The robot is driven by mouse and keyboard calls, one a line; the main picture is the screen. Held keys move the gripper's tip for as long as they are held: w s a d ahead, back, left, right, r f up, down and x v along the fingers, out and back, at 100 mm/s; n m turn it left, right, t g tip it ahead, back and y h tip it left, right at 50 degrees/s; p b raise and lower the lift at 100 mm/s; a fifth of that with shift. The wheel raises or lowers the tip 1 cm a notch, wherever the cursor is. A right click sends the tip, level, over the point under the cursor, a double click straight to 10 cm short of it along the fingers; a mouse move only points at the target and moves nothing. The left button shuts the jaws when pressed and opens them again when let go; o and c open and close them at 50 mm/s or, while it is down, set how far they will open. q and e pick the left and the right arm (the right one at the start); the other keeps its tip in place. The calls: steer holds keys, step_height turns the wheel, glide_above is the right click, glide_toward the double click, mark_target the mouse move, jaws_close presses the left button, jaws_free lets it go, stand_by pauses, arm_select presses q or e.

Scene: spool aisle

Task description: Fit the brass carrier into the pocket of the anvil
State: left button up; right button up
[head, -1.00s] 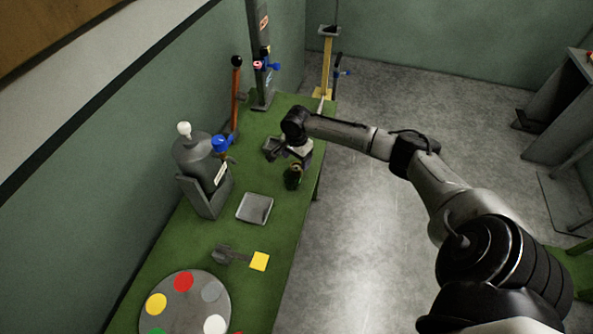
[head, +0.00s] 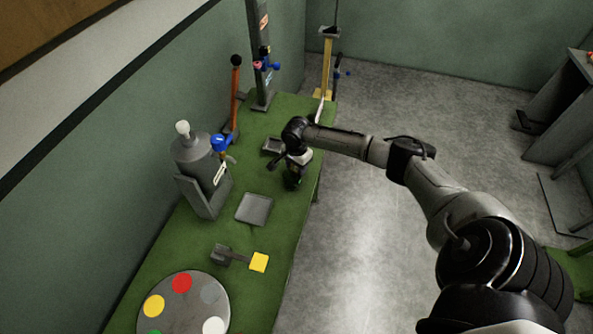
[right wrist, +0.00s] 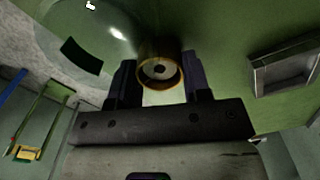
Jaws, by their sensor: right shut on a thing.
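In the right wrist view the brass carrier (right wrist: 160,71) shows as a brass-coloured ring with a grey middle and a dark centre hole. My right gripper (right wrist: 160,80) is shut on it, one dark finger on each side. In the head view my right gripper (head: 294,178) is low over the right side of the green bench, and the carrier there is too small and covered to make out. My left gripper is out of view.
A tall column (head: 259,50) stands at the back.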

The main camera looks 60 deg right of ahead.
steer(key=shift+c, duration=1.3)
